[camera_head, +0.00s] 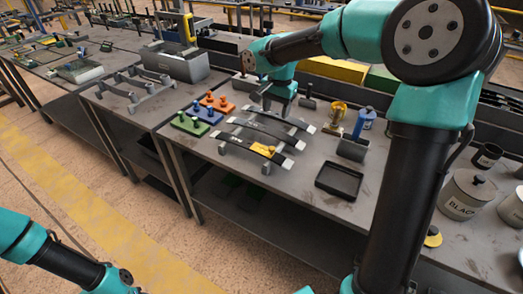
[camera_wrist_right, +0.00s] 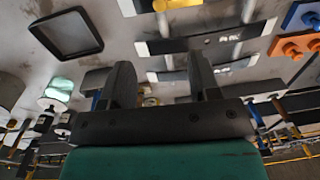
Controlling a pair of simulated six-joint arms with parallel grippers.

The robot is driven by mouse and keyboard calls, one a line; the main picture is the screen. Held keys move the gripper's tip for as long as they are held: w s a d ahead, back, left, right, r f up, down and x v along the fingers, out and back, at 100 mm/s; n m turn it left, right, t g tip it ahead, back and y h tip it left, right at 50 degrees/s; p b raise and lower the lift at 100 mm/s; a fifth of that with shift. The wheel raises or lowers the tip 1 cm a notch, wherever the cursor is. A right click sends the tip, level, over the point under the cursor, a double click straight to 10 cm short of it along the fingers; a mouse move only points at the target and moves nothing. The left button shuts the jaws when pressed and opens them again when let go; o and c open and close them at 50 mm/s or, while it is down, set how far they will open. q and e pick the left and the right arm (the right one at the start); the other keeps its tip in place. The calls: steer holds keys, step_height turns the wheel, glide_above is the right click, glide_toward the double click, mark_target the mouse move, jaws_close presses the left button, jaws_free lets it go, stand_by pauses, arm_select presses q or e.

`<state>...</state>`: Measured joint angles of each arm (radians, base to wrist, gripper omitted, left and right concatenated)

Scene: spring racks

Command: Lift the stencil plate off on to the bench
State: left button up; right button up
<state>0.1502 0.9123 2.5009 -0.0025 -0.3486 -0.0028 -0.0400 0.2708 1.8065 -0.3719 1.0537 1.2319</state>
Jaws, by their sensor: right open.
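The likely stencil plate is a small yellow plate (camera_head: 264,150) lying on the nearest dark leaf spring (camera_head: 243,145) of a grey rack on the bench. Part of a yellow piece also shows at the top edge of the right wrist view (camera_wrist_right: 176,4). My right gripper (camera_head: 267,99) is over the far side of the rack, behind and apart from the yellow plate. Its two dark fingers stand apart with nothing clearly between them in the right wrist view (camera_wrist_right: 163,80). Links of my left arm show at the lower left, but its gripper is out of frame.
Green (camera_head: 190,123), blue (camera_head: 208,113) and orange (camera_head: 217,102) peg blocks stand left of the rack. A black tray (camera_head: 339,180) lies right of it, with bare bench between. A grey holder (camera_head: 353,148) and blue bottle (camera_head: 365,122) stand behind the tray.

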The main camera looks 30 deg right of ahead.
steer(key=shift+f, duration=0.2)
glide_above(272, 148)
step_height(272, 148, down, 12)
steer(key=shift+s+d, duration=0.1)
stand_by(0.4)
steer(key=shift+f, duration=0.1)
steer(key=shift+f, duration=2.5)
steer(key=shift+c, duration=0.5)
steer(key=c, duration=0.8)
steer(key=shift+r, duration=0.1)
